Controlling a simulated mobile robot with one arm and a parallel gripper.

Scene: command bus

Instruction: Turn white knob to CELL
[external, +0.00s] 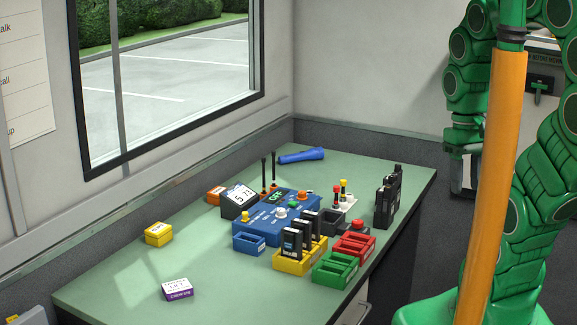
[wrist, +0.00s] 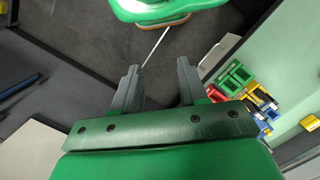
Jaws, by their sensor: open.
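The white knob (external: 281,212) sits on the top of the blue console (external: 262,226) on the green desk, in the external view. A small green-lit display (external: 279,196) is behind the knob. The lettering around the knob is too small to read, so its setting cannot be told. My gripper (wrist: 158,70) is open and empty in the wrist view, above the dark floor and well away from the console. The desk's coloured trays are at the right of that view, and the knob cannot be made out there.
Yellow (external: 300,265), green (external: 336,271) and red (external: 356,246) trays stand in front of the console. Black radios (external: 387,198) stand to its right. A blue flashlight (external: 301,156) lies behind. A yellow box (external: 158,234) and a purple-white box (external: 177,289) lie left on mostly clear desk.

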